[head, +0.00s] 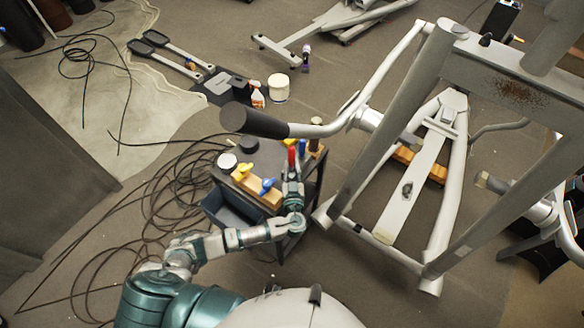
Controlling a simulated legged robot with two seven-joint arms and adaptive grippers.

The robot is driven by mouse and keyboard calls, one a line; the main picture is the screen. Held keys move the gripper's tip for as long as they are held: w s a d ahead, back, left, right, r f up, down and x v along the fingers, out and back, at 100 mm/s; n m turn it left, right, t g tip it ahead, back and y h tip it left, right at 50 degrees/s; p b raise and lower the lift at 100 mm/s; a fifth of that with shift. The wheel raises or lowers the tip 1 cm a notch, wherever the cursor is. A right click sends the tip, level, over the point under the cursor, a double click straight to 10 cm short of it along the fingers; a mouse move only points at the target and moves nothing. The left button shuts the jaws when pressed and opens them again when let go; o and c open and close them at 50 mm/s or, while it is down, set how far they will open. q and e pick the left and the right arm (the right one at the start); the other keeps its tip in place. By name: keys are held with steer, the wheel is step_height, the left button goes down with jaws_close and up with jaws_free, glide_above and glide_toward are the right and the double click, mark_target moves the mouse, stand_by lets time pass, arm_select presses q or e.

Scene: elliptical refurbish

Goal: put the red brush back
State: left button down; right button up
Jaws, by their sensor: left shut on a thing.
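The red brush (291,156) is upright at the right part of a small dark cart (267,155). My left arm reaches over from the lower left. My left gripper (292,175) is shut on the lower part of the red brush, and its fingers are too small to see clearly. A wooden block (258,193) on the cart holds a yellow-handled item (243,169) and a blue-handled one (267,186), left of my gripper. I cannot tell whether the red brush touches the cart. My right gripper is out of view.
A blue item (302,148) and a brown cylinder (315,149) stand close right of the brush. A white round lid (227,161) lies on the cart's left. The elliptical frame (380,140) rises just right of the cart. Black cables (150,200) cover the floor at left.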

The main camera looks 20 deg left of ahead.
arm_select(q)
steer(key=c, duration=0.9)
jaws_free()
steer(key=shift+c, duration=0.2)
